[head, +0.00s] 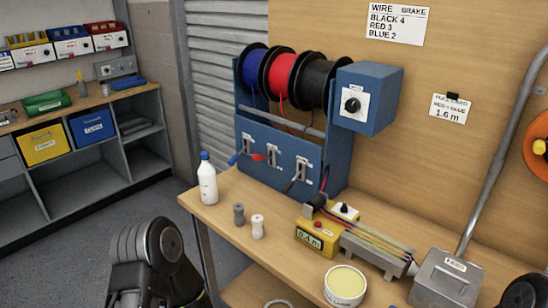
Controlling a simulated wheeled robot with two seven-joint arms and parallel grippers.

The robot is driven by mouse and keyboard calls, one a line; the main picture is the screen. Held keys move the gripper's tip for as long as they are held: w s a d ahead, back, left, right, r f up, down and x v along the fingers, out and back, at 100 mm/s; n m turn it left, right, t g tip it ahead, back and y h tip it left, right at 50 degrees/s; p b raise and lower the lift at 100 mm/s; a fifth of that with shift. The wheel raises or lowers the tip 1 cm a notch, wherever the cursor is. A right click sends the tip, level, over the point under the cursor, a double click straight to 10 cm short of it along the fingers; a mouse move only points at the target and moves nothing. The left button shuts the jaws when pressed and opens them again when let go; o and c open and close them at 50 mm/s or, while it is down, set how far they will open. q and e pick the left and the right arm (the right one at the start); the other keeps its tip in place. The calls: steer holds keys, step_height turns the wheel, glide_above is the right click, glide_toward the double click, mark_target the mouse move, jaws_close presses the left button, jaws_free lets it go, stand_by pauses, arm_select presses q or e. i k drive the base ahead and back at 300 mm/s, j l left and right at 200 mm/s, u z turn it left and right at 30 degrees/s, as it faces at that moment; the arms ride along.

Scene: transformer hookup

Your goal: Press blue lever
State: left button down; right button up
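The blue lever (235,158) sticks out at the left of the blue spool stand's front panel (262,176). Its tip points left and slightly down. The red lever (258,157) is just right of it, and the black lever (289,187) is farther right and angled lower. Blue (252,68), red (283,76) and black (318,82) wire spools sit above the panel. Dark arm parts of mine show at the bottom left and bottom right corner, apart from the levers. The fingers of both grippers are out of view.
A white bottle (207,182) and two small grey and pale pieces (239,214) stand on the bench left of a yellow meter (316,238). A round tin (345,286) and a metal box (450,276) are at the front right. A wall sign (397,22) reads "BLUE 2".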

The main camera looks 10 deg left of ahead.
mark_target(235, 159)
steer(key=i+j+z, duration=0.15)
steer(key=j+z, duration=0.55)
steer(key=i+j+z, duration=0.1)
steer(key=j+z, duration=0.35)
steer(key=j, duration=0.8)
steer(key=j+z, duration=0.1)
steer(key=j, duration=0.75)
steer(key=k+j+z, duration=0.1)
steer(key=j, duration=0.75)
steer(key=k+j, duration=0.1)
steer(key=j, duration=0.8)
steer(key=i+l, duration=0.1)
steer(key=l, duration=0.2)
steer(key=i+l, duration=0.1)
steer(key=l, duration=0.2)
steer(key=z, duration=0.05)
